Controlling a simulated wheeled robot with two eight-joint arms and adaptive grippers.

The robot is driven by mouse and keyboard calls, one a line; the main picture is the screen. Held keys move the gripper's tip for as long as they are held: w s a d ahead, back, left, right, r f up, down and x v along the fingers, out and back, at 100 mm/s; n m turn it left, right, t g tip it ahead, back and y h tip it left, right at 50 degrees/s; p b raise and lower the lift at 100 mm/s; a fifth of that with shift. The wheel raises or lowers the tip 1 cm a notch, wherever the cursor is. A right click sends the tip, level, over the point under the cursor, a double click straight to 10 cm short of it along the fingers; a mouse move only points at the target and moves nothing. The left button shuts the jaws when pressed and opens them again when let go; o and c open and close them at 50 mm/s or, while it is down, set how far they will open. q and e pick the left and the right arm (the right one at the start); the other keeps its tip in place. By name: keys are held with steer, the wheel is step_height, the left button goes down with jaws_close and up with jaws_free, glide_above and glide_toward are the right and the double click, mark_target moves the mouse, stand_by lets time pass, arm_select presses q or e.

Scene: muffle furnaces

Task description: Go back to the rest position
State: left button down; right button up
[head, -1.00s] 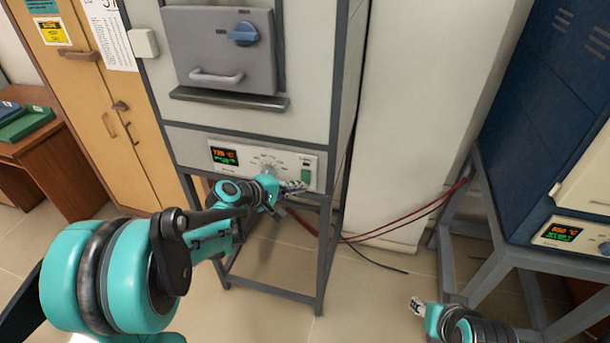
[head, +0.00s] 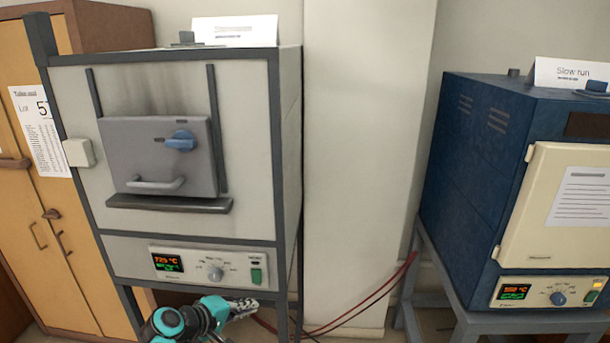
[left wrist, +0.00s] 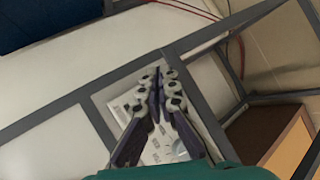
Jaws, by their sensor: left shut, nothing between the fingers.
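My left gripper (head: 243,306) is in front of the lower edge of the grey furnace's control panel (head: 190,265), below its green switch. Its fingers are shut with nothing between them. In the left wrist view the left gripper (left wrist: 158,82) has its fingertips together in front of the white panel and the grey stand frame. The grey furnace (head: 255,130) has its door shut, with a blue knob and a handle on it. My right gripper is outside both current views.
A blue furnace (head: 470,150) with a cream door stands on a grey stand at the right. Red cables (head: 375,297) hang between the stands. A wooden cabinet (head: 60,255) is at the left. A white column (head: 365,130) stands behind, between the furnaces.

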arm_select(q)
steer(key=s+f+m+g+y+b, duration=0.1)
steer(key=s+m+y, duration=0.5)
steer(key=s, duration=1.5)
steer(key=f+m+g, duration=0.1)
steer(key=m, duration=0.3)
steer(key=shift+s+a+f+b, duration=0.15)
steer(key=shift+a+f+b, duration=0.15)
steer(key=shift+a+f, duration=0.1)
